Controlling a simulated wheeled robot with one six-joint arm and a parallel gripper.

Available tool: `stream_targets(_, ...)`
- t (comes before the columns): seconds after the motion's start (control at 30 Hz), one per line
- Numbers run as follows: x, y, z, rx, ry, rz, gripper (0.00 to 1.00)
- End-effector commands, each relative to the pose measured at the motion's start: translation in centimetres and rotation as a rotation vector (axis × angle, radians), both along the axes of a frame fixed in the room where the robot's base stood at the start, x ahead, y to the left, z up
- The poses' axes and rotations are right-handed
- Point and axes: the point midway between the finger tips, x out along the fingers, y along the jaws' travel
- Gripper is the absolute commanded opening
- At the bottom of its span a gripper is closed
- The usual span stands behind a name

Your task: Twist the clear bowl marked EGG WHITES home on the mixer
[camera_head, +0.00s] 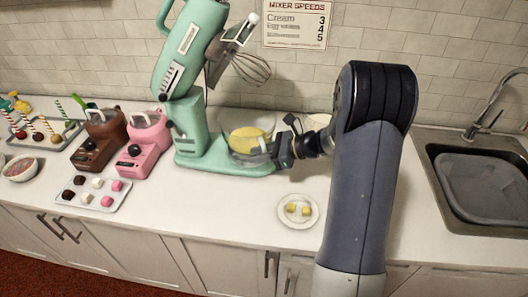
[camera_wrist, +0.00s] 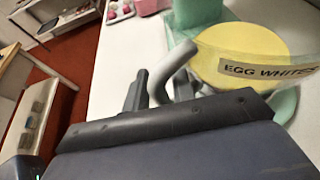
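The clear bowl (camera_head: 237,147) with yellow contents sits on the base of the mint-green mixer (camera_head: 213,155). The mixer's head is tilted up, with its whisk (camera_head: 251,68) hanging clear above the bowl. In the wrist view the bowl (camera_wrist: 207,70) shows its EGG WHITES label and a grey curved handle (camera_wrist: 172,70). My gripper (camera_head: 277,150) is at the bowl's right side. In the wrist view my gripper's fingers (camera_wrist: 161,92) stand on either side of the handle. I cannot tell whether they press on it. The bowl's seat is hidden.
A plate (camera_head: 283,217) with yellow pieces lies on the counter in front of my arm. A pink machine (camera_head: 146,141) and a brown machine (camera_head: 103,140) stand left of the mixer. A tray of sweets (camera_head: 70,203) lies before them. A sink (camera_head: 478,190) is at right.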

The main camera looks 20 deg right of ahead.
Motion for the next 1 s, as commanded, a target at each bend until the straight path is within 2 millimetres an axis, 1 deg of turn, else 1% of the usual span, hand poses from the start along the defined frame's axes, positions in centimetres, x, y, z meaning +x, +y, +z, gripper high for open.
stream_targets(0.13,-0.01,0.00,-0.02,0.000,0.000,0.000,0.24)
stream_targets(0.17,-0.01,0.00,-0.02,0.000,0.000,0.000,0.23)
stream_targets(0.43,-0.02,-0.02,0.00,0.000,0.000,0.001,0.01)
stream_targets(0.77,-0.02,-0.02,0.01,0.000,0.000,0.000,0.00)
stream_targets(1.0,-0.09,0.89,-0.12,0.000,0.000,-0.063,0.00)
